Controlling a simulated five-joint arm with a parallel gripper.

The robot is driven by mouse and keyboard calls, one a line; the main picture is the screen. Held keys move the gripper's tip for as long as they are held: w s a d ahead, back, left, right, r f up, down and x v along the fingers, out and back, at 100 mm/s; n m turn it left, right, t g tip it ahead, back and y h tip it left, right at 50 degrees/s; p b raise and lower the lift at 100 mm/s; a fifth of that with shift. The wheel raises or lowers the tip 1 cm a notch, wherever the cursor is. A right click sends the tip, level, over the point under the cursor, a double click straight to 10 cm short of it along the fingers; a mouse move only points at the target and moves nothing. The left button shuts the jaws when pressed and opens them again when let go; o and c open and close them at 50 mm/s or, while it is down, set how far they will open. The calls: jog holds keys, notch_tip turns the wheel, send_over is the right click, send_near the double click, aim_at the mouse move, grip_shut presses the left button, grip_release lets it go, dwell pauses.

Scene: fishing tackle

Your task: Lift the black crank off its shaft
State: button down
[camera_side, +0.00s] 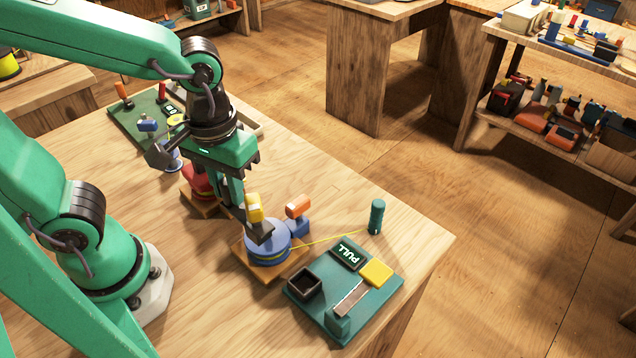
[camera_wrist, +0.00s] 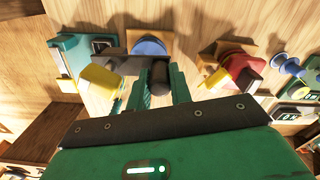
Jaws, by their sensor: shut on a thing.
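The black crank (camera_side: 260,233) with a yellow knob (camera_side: 254,207) lies across the top of the blue reel (camera_side: 266,248), which stands on a wooden block. My gripper (camera_side: 236,204) points down beside the reel. In the wrist view, its green fingers (camera_wrist: 160,84) are shut around the crank's dark rounded end (camera_wrist: 160,70). The yellow knob (camera_wrist: 101,79) sticks out to the left there, and the blue reel (camera_wrist: 149,45) shows behind the crank. The shaft is hidden; I cannot tell whether the crank still sits on it.
A red reel (camera_side: 198,182) on its own block stands close behind my gripper. An orange knob (camera_side: 298,206) is on the blue reel's far side. A yellow line runs to a green post (camera_side: 376,216). A teal PULL board (camera_side: 388,291) lies to the front right.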

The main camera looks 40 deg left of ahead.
jog(key=s+d+r, duration=0.3)
jog(key=s+d, duration=0.1)
jog(key=shift+r, duration=0.2)
jog(key=shift+d, duration=0.1)
jog(key=shift+w, duration=0.1)
dwell(0.6)
